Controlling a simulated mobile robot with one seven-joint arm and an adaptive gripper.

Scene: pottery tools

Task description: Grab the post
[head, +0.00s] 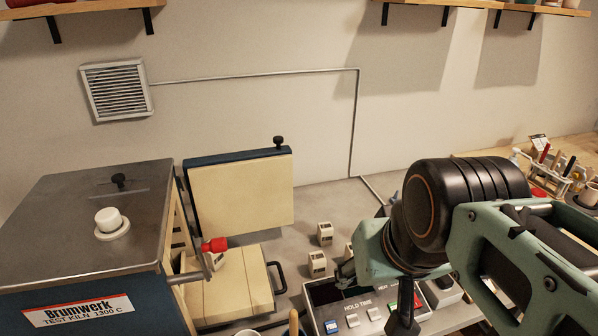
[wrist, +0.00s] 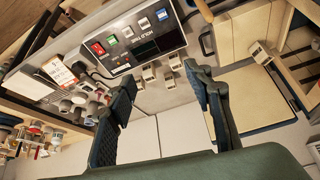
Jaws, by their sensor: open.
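Several small cream blocks stand on the grey bench behind the control box, and the post may be one of them; I cannot tell which. In the head view one block (head: 324,233) is further back and another block (head: 317,263) is nearer the box. In the wrist view a block (wrist: 148,73) shows between my fingertips, with others beside it. My gripper (wrist: 159,75) is open, with nothing between its fingers; it points at the blocks and looks apart from them. In the head view my arm covers the right part of this area and hides most of the gripper.
The control box (head: 352,318) with coloured buttons stands in front of the blocks. Tool holders and cups crowd the right side. The bench behind the blocks is clear.

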